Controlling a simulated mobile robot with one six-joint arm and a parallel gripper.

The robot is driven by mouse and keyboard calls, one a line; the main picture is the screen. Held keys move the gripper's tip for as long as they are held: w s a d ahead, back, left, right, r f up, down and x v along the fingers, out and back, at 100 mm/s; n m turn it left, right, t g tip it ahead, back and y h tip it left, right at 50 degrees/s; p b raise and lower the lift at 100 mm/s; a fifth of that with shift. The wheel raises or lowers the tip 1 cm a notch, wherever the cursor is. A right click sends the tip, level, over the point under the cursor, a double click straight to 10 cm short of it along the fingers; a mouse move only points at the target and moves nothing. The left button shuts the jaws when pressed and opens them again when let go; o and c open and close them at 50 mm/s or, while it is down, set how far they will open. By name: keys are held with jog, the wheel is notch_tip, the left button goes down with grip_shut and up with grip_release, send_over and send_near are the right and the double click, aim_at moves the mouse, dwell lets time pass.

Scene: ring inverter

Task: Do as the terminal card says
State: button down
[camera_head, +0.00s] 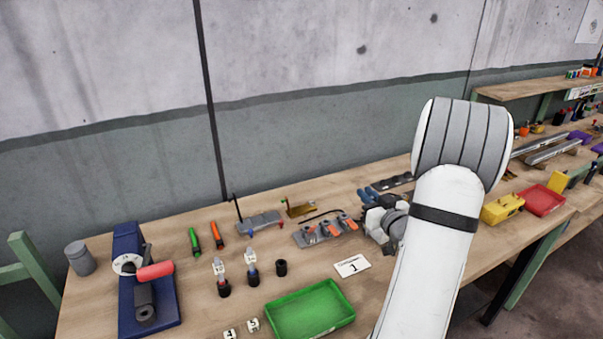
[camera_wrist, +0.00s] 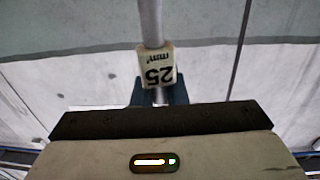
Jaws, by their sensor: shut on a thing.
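The terminal card (camera_head: 352,266) lies flat on the bench in the head view, with a large black mark like a "J" or "1"; its small heading is unreadable. My gripper (camera_head: 371,194) is over the back of the bench, partly hidden by my arm. In the wrist view my gripper (camera_wrist: 158,92) is shut on a grey rod or cable (camera_wrist: 150,22) with a white tag (camera_wrist: 157,67) reading "25 mm²" upside down. The grey block with orange levers (camera_head: 325,230) stands left of my gripper. Two upright pieces with white tags (camera_head: 220,272) (camera_head: 251,268) stand nearer the front.
A blue press with a red handle (camera_head: 150,272) and a grey cylinder (camera_head: 80,258) stand at the left. A green tray (camera_head: 310,310) sits at the front. A green tool (camera_head: 194,240) and an orange tool (camera_head: 216,236) lie behind. Yellow and red bins (camera_head: 545,200) are right.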

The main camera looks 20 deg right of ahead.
jog(key=w+a+r+n+y+p, duration=0.1)
jog(key=w+a+n+y+p, duration=0.1)
jog(key=w+a, duration=0.9)
jog(key=w+n+y, duration=0.1)
jog(key=w+y, duration=0.1)
jog(key=w, duration=0.2)
jog(key=shift+w+a+y, duration=0.25)
jog(key=shift+a+y, duration=0.05)
jog(key=shift+a, duration=0.1)
notch_tip(320, 180, down, 6)
jog(key=b, duration=0.6)
jog(key=shift+r, duration=0.15)
jog(key=shift+b, duration=0.95)
dwell(0.6)
dwell(0.4)
